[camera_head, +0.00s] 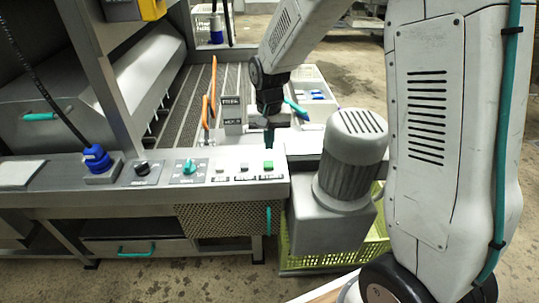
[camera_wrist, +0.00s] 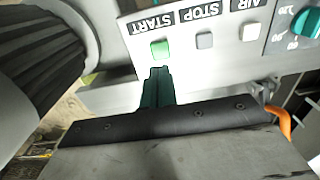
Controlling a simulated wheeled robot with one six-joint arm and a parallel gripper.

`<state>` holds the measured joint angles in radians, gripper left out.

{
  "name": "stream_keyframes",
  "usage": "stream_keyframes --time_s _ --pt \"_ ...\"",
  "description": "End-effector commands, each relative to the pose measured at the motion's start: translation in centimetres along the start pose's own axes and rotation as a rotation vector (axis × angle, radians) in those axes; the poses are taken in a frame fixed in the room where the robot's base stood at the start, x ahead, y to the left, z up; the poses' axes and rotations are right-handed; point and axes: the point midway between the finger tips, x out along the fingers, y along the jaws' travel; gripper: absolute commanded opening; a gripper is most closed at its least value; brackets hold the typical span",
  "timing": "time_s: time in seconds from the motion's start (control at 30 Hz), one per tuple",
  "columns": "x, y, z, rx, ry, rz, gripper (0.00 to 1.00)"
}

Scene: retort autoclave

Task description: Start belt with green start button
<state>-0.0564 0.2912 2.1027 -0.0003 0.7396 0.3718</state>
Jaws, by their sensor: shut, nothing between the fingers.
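The green start button (camera_head: 268,165) is at the right end of the grey control panel (camera_head: 205,184). It also shows in the wrist view (camera_wrist: 160,48), next to the label START. My gripper (camera_head: 269,143) is shut and empty, with its fingers pointing down just behind the button in the head view. In the wrist view the dark green fingertips (camera_wrist: 158,73) are close to the button's edge. I cannot tell whether they touch it. The belt (camera_head: 185,95) of dark slats runs behind the panel.
A grey stop button (camera_wrist: 205,40) sits beside the start button. A teal rotary knob (camera_head: 189,167) and a black knob (camera_head: 142,168) are further left. A grey motor (camera_head: 352,160) stands right of the panel. Orange guides (camera_head: 212,90) rise beside the belt.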

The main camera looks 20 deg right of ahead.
Motion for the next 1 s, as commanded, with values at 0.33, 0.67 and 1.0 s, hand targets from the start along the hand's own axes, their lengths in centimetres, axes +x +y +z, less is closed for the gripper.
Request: stream_keyframes --time_s 0.33,0.67,1.0 --pt "-5.9 -0.1 -0.1 0.0 0.004 -0.002 0.0" --pt "-6.5 -0.1 -0.1 0.0 0.003 -0.001 0.0" --pt "-6.5 -0.1 -0.1 0.0 0.003 -0.001 0.0"
